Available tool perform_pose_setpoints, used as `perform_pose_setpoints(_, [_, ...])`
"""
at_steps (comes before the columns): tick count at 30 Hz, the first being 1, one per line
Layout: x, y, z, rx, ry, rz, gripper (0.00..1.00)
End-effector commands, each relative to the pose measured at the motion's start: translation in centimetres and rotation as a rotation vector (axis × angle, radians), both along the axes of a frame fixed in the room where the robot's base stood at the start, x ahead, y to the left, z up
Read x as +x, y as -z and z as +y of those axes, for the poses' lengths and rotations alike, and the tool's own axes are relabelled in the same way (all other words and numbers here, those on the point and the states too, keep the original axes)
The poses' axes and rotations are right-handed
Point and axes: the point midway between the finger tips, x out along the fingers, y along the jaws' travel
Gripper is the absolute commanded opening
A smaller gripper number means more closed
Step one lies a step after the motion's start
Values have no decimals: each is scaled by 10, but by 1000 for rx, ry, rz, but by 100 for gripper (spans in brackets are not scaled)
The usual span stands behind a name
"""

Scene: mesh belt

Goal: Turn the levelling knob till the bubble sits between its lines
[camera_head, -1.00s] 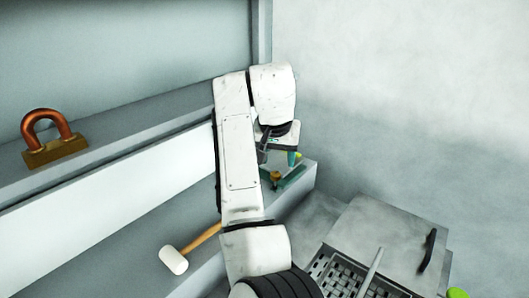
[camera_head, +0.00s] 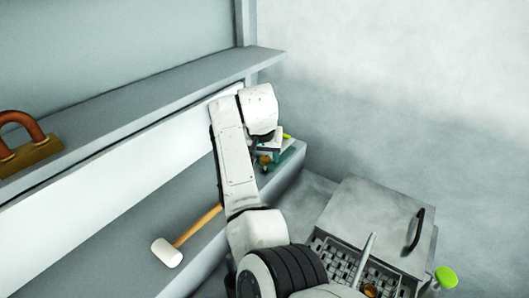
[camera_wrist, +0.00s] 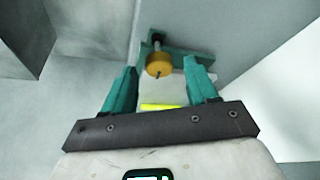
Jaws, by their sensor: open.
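The levelling knob is a small golden-orange disc (camera_wrist: 159,66) on a dark stem, at the edge of a teal plate (camera_wrist: 188,57). In the head view the knob (camera_head: 264,160) shows just below my wrist, on the end of the grey lower shelf. My gripper (camera_wrist: 162,74) is open, its two teal fingers either side of the knob in the wrist view; I see no contact, and the depth gap is unclear. A yellow-green strip (camera_wrist: 160,106), likely the level's vial, shows between the fingers, partly hidden by the dark palm bar. The bubble and its lines cannot be made out.
A white-headed mallet (camera_head: 168,252) lies on the lower shelf (camera_head: 130,262) to the left. A copper-coloured arch on a brass base (camera_head: 30,156) stands on the upper shelf. A lidded metal box (camera_head: 375,222) with a mesh basket stands at right, near a green knob (camera_head: 446,277).

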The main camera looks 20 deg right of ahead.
Motion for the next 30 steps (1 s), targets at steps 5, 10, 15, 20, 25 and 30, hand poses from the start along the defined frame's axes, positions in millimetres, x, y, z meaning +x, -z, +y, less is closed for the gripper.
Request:
perform_pose_setpoints(5, [2,5,-1,1,1,-1,58])
perform_pose_setpoints(10, [2,6,-1,1,1,-1,58])
perform_pose_setpoints(15, [2,5,-1,1,1,-1,44])
perform_pose_setpoints(20, [2,5,-1,1,0,0,29])
perform_pose_setpoints(25, [2,5,-1,1,0,0,13])
perform_pose_setpoints(30, [2,5,-1,1,-3,-1,3])
